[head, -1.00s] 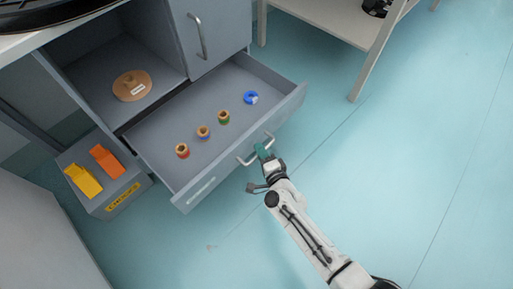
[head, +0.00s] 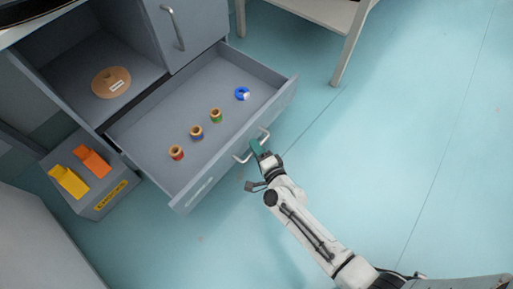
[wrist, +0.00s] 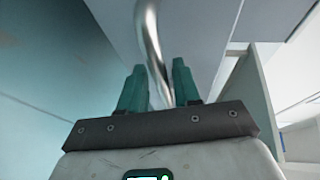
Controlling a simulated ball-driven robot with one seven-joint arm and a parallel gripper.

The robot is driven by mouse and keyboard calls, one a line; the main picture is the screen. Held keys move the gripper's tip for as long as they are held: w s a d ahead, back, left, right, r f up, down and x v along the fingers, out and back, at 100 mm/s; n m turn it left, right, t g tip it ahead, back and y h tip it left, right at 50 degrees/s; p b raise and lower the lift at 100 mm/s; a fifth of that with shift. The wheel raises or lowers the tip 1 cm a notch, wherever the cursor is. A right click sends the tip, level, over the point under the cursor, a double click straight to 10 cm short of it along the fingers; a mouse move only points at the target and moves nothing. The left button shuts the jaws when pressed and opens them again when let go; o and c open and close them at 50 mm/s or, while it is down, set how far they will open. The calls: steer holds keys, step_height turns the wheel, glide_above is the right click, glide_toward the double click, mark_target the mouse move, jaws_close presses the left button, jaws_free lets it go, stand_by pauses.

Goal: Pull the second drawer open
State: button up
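The pulled-out drawer (head: 150,145) extends from the grey cabinet in the head view, its front panel (head: 216,172) facing lower right. Its bar handle (head: 240,159) is at the middle of that panel. My gripper (head: 257,147) is at the handle, with its green fingers around the bar. In the wrist view, the metal handle (wrist: 149,38) runs down between the two fingers of my gripper (wrist: 158,85). The exact contact is partly hidden.
The drawer holds several small spools (head: 196,132) and a blue ring (head: 242,93). A wooden disc (head: 111,82) lies in the open compartment above. A grey box with yellow and orange pieces (head: 105,200) stands at left. A table leg (head: 350,45) is at top. Floor at right is clear.

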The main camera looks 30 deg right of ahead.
steer(key=shift+o, duration=0.5)
steer(key=shift+r, duration=0.1)
steer(key=d+p+v, duration=0.1)
steer(key=p+v, duration=0.1)
steer(key=v, duration=0.8)
steer(key=shift+s+a+p, duration=0.3)
steer(key=shift+s+a, duration=0.05)
steer(key=shift+a, duration=0.15)
